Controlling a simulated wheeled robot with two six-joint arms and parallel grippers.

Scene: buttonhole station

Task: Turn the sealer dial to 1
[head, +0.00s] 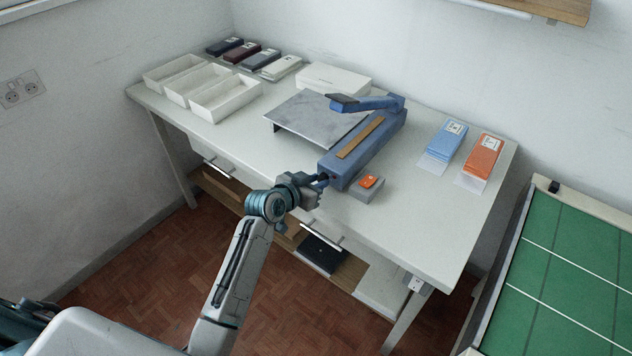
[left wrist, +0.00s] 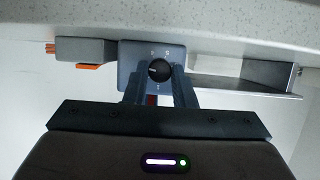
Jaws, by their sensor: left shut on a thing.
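The blue sealer (head: 370,145) stands on the white table with its lever arm (head: 365,103) raised. A pale pointer mark shows on the dial's face toward the left of that view. In the head view the gripper hides the dial. My right gripper is out of view.
A grey box with an orange button (head: 368,182) stands just right of the sealer. A grey metal plate (head: 312,118) lies on its left. White trays (head: 222,98) and blue and orange packs (head: 484,154) are farther off. The table's front right is clear.

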